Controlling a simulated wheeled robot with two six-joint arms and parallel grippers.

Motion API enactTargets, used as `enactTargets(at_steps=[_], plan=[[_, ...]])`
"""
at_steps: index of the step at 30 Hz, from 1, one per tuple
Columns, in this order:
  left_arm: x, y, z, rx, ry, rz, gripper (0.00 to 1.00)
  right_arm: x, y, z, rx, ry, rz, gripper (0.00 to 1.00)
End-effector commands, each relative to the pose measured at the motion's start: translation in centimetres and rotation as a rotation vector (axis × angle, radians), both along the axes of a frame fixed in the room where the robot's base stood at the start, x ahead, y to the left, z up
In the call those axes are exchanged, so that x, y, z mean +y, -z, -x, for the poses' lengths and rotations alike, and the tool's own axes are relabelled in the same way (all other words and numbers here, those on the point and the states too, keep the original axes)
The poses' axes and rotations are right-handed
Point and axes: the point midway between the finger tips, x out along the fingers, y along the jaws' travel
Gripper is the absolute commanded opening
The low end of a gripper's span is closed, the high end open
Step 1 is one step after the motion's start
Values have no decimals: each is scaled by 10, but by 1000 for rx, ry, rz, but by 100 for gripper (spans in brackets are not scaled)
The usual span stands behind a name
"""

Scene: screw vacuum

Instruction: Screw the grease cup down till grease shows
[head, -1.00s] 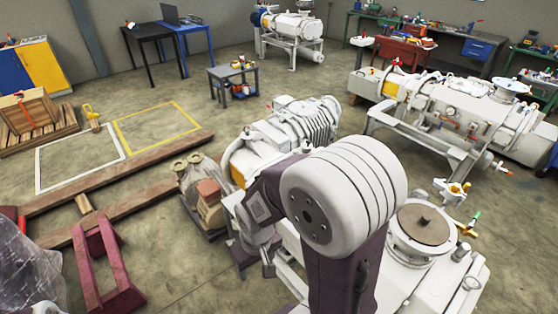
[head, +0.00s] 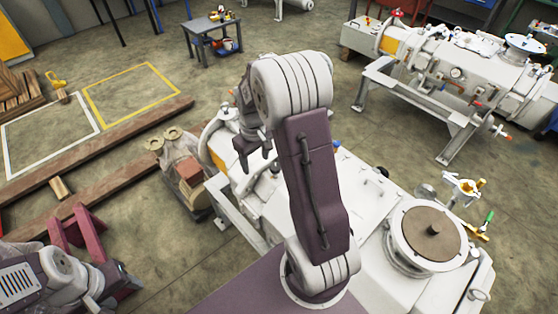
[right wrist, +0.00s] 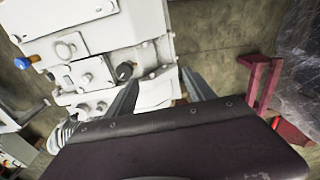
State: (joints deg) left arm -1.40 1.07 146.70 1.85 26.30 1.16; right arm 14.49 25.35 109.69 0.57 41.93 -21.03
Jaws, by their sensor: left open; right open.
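A white vacuum pump machine (head: 345,195) stands in front of me in the head view, partly hidden behind my right arm. My right gripper (head: 254,157) is open and empty, pointing down near the left part of this machine. In the right wrist view its two fingers (right wrist: 160,92) are apart, with white machine housing (right wrist: 90,30) beyond them. A dark round knob (right wrist: 125,71) and a blue knob (right wrist: 22,62) show on that housing. I cannot tell which fitting is the grease cup, and no grease is visible. My left gripper (head: 123,284) is open at the lower left, away from the machine.
A round brown-topped flange (head: 432,232) sits on the machine's right end. Another white pump (head: 450,75) stands at the back right. A small grey table (head: 210,28), wooden beams (head: 110,150) and a maroon stand (head: 82,232) are on the left.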

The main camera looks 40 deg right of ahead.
Motion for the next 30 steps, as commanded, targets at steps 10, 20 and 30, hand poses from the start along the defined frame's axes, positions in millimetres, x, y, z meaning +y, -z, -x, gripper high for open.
enactTargets(at_steps=[10, 20, 30], plan=[[0, -4, 0, 0, 0, 0, 50, -93, 36, -22, 53, 74, -9, 62], [0, -12, 0, 0, 0, 0, 50, -94, 68, -21, 58, 73, -12, 62], [0, -21, 0, 0, 0, 0, 50, -94, 123, -22, 53, 74, -9, 62]])
